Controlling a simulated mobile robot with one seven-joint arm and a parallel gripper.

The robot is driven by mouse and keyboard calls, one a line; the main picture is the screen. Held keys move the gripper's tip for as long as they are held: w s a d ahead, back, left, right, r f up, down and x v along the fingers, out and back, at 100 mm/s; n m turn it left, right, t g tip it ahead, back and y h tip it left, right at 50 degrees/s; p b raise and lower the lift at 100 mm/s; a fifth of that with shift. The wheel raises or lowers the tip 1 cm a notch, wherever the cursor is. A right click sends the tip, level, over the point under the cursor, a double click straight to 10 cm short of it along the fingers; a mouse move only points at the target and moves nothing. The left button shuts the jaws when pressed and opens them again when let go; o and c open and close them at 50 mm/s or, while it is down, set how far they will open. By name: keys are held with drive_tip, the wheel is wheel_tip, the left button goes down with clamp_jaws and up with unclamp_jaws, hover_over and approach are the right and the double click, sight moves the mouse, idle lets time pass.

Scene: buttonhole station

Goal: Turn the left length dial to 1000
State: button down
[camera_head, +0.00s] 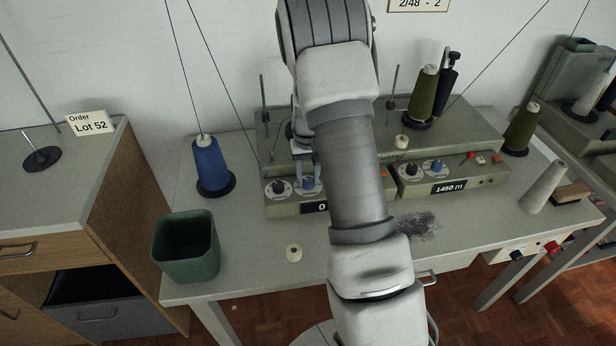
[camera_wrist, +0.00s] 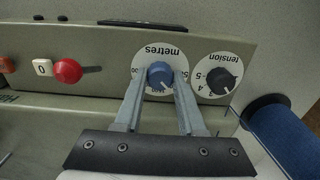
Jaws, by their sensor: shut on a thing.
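The left length dial is a blue knob (camera_wrist: 160,74) on a white scale marked "metres", in the upper middle of the wrist view. It also shows in the head view (camera_head: 308,184), on the left winder's front panel. My gripper (camera_wrist: 160,82) has one finger on each side of the knob and is shut on it. In the head view my gripper (camera_head: 304,160) comes down from above onto this dial. Some scale numbers are hidden by the fingers.
A black tension knob (camera_wrist: 219,81) sits close beside the length dial. The right winder's display (camera_head: 449,188) reads 1450 m. A blue cone (camera_head: 210,165) stands left of the panel.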

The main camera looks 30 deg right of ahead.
drive_tip(key=c, duration=0.5)
unclamp_jaws()
drive_tip(key=shift+r, duration=0.1)
wheel_tip(320, 180, up, 17)
drive_tip(key=p, duration=0.1)
drive_tip(key=shift+r+p, duration=0.15)
drive_tip(key=shift+p, duration=0.2)
drive_tip(key=s+a+r+n+t, duration=0.1)
drive_tip(key=s+a+r+t, duration=0.2)
drive_tip(key=s+a+r, duration=0.65)
drive_tip(key=s+a+r+n+t, duration=0.1)
drive_tip(key=s+a, duration=0.1)
drive_tip(key=s, duration=0.6)
drive_tip(key=s+a+r+n+t+p, duration=0.1)
drive_tip(key=s+a, duration=0.2)
drive_tip(key=s, duration=0.4)
drive_tip(key=shift+s+r+t, duration=0.3)
drive_tip(key=shift+s+r, duration=0.05)
